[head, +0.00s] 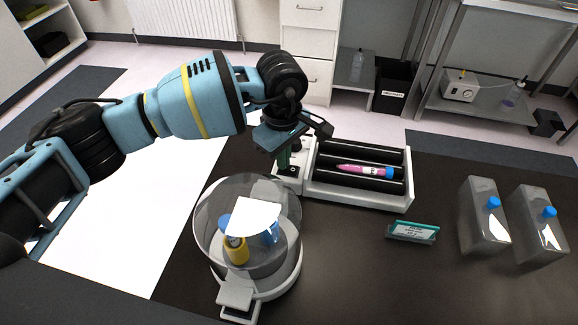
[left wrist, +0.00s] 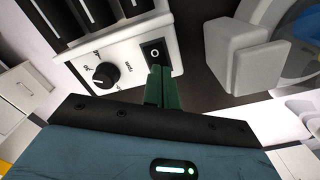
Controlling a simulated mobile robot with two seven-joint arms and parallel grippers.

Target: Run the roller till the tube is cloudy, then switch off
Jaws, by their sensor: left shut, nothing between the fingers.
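The tube roller (head: 318,188) is a white unit with black rollers, on the dark bench. A pink tube (head: 352,168) with a blue end lies on its rollers; I cannot tell how cloudy its contents are. My left gripper (head: 283,163) is over this panel at the roller's left end. Its green fingers (left wrist: 160,72) are shut and empty, tips close beside the switch; contact cannot be told. My right gripper is not in view.
A round clear-lidded device (head: 290,205) holding blue-capped bottles stands in front of the roller. A small teal-and-white box (head: 412,232) and two clear blue-capped flasks (head: 483,225) stand to the right. Bare bench lies between.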

